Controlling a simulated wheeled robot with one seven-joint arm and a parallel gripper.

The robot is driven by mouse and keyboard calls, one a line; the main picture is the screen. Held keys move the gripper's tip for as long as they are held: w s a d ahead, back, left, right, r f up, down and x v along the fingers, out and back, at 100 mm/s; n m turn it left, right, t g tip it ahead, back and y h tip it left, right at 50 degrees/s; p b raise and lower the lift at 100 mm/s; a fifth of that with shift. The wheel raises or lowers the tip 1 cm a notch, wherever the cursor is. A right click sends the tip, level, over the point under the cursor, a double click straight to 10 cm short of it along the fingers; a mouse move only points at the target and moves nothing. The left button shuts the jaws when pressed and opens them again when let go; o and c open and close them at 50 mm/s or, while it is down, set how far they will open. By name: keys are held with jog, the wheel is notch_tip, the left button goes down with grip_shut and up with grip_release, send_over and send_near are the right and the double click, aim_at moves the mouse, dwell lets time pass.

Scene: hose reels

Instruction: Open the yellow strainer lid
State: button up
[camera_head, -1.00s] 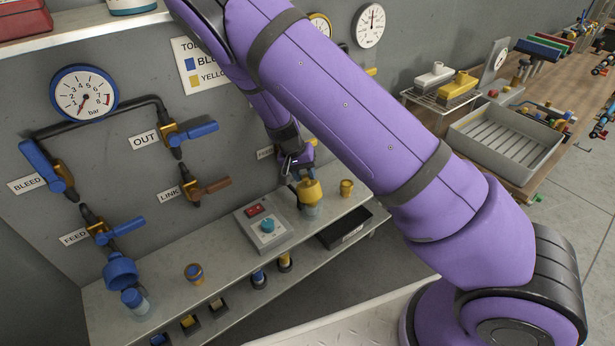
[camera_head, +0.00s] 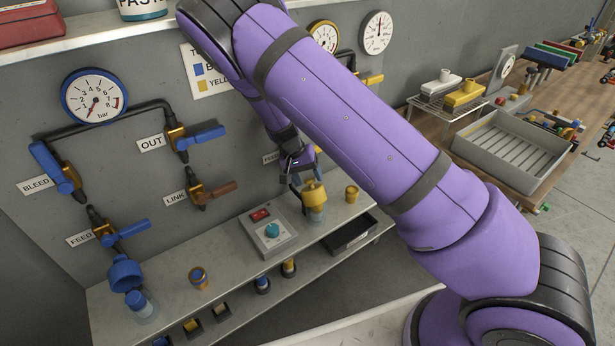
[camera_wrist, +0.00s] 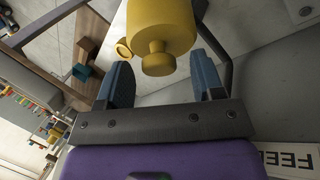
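The yellow strainer (camera_head: 314,193) sits at the shelf's back edge, its yellow upper part above a clear bowl. In the wrist view its wide yellow body (camera_wrist: 160,25) ends in a smaller round yellow knob (camera_wrist: 156,60) that faces me. My gripper (camera_head: 297,172) is just behind and above the strainer in the head view, partly hidden by my arm. In the wrist view my gripper (camera_wrist: 163,78) is open, with one blue-grey finger on each side of the knob. Gaps show on both sides, so the fingers do not grip it.
A grey control box (camera_head: 269,232) stands left of the strainer. A small yellow cap (camera_head: 351,193) stands to its right. Valves and a gauge (camera_head: 94,95) line the wall. A dark bin (camera_head: 348,234) sits below.

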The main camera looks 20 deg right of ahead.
aim_at(308, 180)
jog(key=r, duration=0.2)
jog(key=s+r, duration=0.1)
jog(key=shift+r, duration=0.35)
jog(key=s+r, duration=0.1)
jog(key=s, duration=1.4)
jog(key=shift+d, duration=0.25)
jog(key=shift+r, duration=0.1)
jog(key=shift+c, duration=0.2)
